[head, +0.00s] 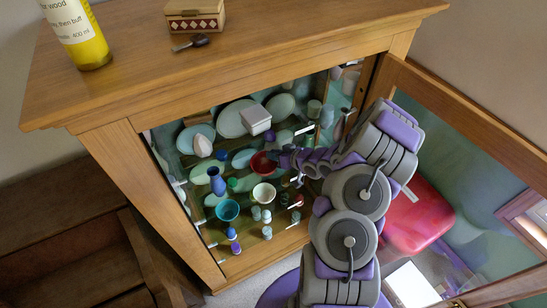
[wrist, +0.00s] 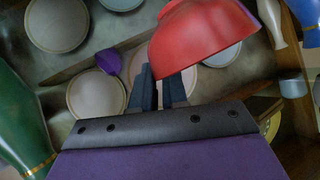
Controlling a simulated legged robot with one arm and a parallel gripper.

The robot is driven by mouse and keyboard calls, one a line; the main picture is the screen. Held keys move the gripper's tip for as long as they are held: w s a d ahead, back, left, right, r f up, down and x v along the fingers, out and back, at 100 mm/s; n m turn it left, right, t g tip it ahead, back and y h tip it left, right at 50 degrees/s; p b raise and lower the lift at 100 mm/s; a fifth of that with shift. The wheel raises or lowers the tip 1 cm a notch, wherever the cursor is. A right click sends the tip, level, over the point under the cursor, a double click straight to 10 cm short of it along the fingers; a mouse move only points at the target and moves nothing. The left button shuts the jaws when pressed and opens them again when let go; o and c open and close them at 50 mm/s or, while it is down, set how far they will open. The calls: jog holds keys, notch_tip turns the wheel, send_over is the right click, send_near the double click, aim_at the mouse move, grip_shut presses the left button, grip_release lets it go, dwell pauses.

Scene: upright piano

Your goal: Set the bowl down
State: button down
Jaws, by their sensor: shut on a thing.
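My gripper (head: 279,156) reaches into an open wooden cabinet (head: 118,165) in the head view. In the wrist view my gripper (wrist: 160,88) is shut on a red bowl (wrist: 205,38), with its fingertips at the bowl's lower left side. The red bowl (head: 262,164) also shows in the head view, among the dishes inside the cabinet. The gripper hides part of it there. It looks tilted in the wrist view. I cannot tell whether the bowl touches a shelf.
A cream bowl (head: 264,193), a teal bowl (head: 227,210) and a blue vase (head: 217,182) stand close by. Plates (head: 236,118) and a white box (head: 256,119) are behind. The open cabinet door (head: 470,115) is at right. A yellow bottle (head: 80,35) stands on top.

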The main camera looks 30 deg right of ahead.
jog(key=shift+w+d+f, duration=0.1)
jog(key=shift+w+d, duration=0.1)
jog(key=shift+w, duration=0.4)
jog(key=shift+w+d+f, duration=0.1)
jog(key=shift+w+d, duration=0.1)
jog(key=shift+w, duration=0.35)
notch_tip(320, 180, down, 4)
jog(key=shift+r+b, duration=0.25)
jog(key=shift+b, duration=0.55)
jog(key=c, duration=1.1)
grip_release()
jog(key=shift+r, duration=0.1)
jog(key=shift+c, duration=0.2)
jog(key=shift+s, duration=0.1)
jog(key=p+v, duration=0.3)
jog(key=v, duration=0.9)
